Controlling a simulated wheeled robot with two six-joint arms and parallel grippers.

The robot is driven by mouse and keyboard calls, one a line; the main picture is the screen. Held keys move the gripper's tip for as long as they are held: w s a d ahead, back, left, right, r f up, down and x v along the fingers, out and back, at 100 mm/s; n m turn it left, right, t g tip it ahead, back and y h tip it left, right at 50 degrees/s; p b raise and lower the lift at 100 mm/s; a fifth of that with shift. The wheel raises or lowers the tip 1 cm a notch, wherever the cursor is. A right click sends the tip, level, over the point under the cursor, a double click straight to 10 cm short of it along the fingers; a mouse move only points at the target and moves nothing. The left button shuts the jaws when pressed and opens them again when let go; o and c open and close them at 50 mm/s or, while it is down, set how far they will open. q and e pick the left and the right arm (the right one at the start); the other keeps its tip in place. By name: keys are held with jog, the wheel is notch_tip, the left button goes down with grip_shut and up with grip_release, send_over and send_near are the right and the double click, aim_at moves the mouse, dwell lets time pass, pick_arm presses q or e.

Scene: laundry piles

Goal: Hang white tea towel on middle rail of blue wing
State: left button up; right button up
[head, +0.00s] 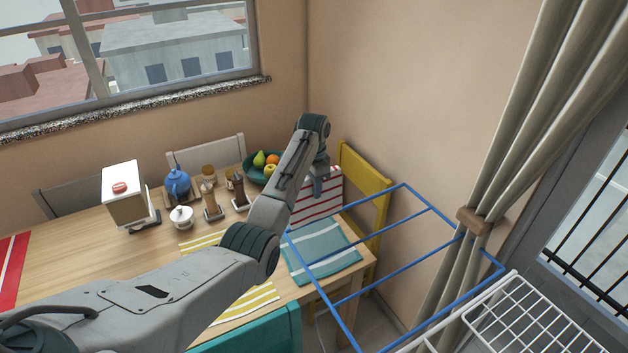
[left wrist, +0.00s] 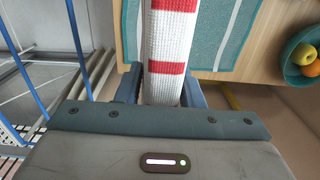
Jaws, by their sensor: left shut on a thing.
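The white tea towel (head: 312,207) has red stripes and hangs from my left gripper (head: 321,187) above the far right end of the table. In the left wrist view the towel (left wrist: 166,45) runs as a narrow band between the two fingers of my left gripper (left wrist: 160,95), which is shut on it. The blue wing (head: 397,189) is an open frame of thin rails, spread to the right of the gripper and towel. Its middle rail (head: 400,270) looks bare. In the left wrist view blue rails (left wrist: 78,45) show at the left, apart from the towel. My right gripper is out of view.
The wooden table (head: 80,245) holds a teal mat (head: 320,252), a fruit bowl (head: 257,172), a blue teapot (head: 176,183) and several jars. A yellow chair (head: 368,185) stands behind the wing. A white wire rack (head: 520,315) and a curtain (head: 500,150) are at right.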

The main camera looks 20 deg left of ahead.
pick_arm(q)
jog(key=shift+s+d+r, duration=0.15)
jog(key=shift+s+d, duration=0.2)
jog(key=shift+s, duration=0.05)
jog(key=shift+d+p, duration=0.5)
jog(key=shift+d, duration=0.55)
send_over(339, 251)
jog(key=shift+a+f+b, duration=0.15)
jog(key=shift+f+b, duration=0.6)
jog(key=shift+f, duration=3.55)
jog(key=shift+f+b, duration=0.9)
jog(key=shift+f, duration=2.15)
jog(key=o, duration=1.1)
